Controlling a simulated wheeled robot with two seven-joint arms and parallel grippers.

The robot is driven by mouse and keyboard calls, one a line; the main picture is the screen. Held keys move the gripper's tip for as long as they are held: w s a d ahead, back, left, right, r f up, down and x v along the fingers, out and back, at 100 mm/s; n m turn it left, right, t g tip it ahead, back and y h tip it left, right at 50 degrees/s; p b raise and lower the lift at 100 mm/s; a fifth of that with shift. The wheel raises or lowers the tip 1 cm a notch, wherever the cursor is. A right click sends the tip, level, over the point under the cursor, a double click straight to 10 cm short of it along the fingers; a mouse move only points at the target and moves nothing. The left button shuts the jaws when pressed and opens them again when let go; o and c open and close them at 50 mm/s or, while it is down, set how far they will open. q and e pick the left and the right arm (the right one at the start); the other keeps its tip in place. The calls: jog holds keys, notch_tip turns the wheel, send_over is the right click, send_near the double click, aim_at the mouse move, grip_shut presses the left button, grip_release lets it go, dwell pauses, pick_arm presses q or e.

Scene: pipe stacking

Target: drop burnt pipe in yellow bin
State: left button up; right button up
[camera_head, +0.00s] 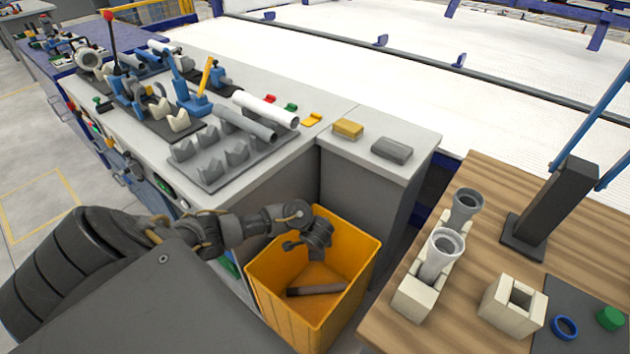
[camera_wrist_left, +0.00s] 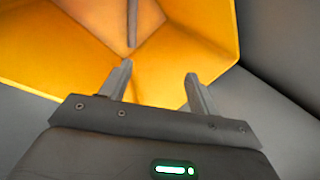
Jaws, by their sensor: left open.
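The yellow bin (camera_head: 363,262) stands on the floor between the grey workbench and the wooden table. A dark, burnt-looking pipe (camera_head: 316,290) lies inside it, low down near the bottom. My left gripper (camera_head: 305,243) is over the bin's opening, above the pipe and apart from it. In the left wrist view my left gripper (camera_wrist_left: 158,74) has its two fingers spread with nothing between them. That view shows the yellow bin's inside (camera_wrist_left: 65,50) beyond the fingers, and part of the dark pipe (camera_wrist_left: 132,22) at the top. My right gripper is not in view.
The grey workbench (camera_head: 340,115) borders the bin behind and left, with a grey pipe rack (camera_head: 215,165) and a white pipe (camera_head: 265,108).

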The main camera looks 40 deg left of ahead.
pick_arm(q)
jog(key=p+v, duration=0.2)
jog(key=v, duration=0.3)
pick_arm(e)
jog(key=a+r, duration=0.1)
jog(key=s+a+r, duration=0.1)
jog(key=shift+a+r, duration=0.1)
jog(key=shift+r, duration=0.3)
